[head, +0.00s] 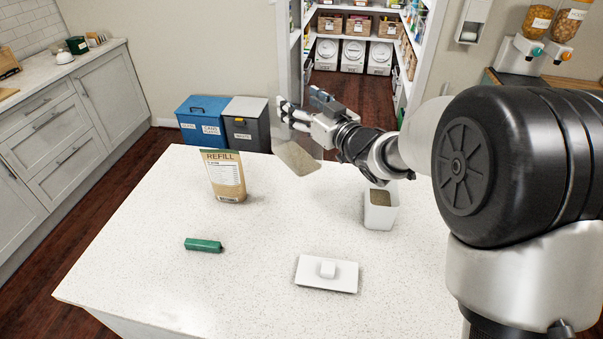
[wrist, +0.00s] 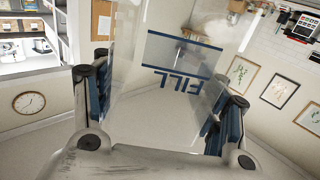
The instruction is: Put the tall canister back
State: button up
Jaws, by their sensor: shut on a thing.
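A tall clear canister (head: 297,158) is held in my gripper (head: 290,117) above the far edge of the island. It is tilted, with brownish contents showing at its low end. In the wrist view the clear canister (wrist: 178,85) fills the space between the blue-padded fingers. Its blue lines and the word FILL appear upside down there. My gripper is shut on it. A white open container (head: 380,212) with brown contents stands on the counter, partly behind my arm.
The speckled white island (head: 140,265) also holds a brown REFILL pouch (head: 225,176), standing upright, and a green clip-like object (head: 203,245). Pantry shelves (head: 356,28) stand beyond. Blue (head: 205,122) and grey (head: 247,125) bins stand behind the island. The island's front left is clear.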

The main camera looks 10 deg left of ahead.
notch_tip(320, 180, down, 17)
jog(key=b, duration=0.4)
jog(key=shift+r, duration=0.2)
jog(key=shift+f+b, duration=0.1)
jog(key=shift+b, duration=0.25)
jog(key=shift+f, duration=0.15)
jog(key=o, duration=1.9)
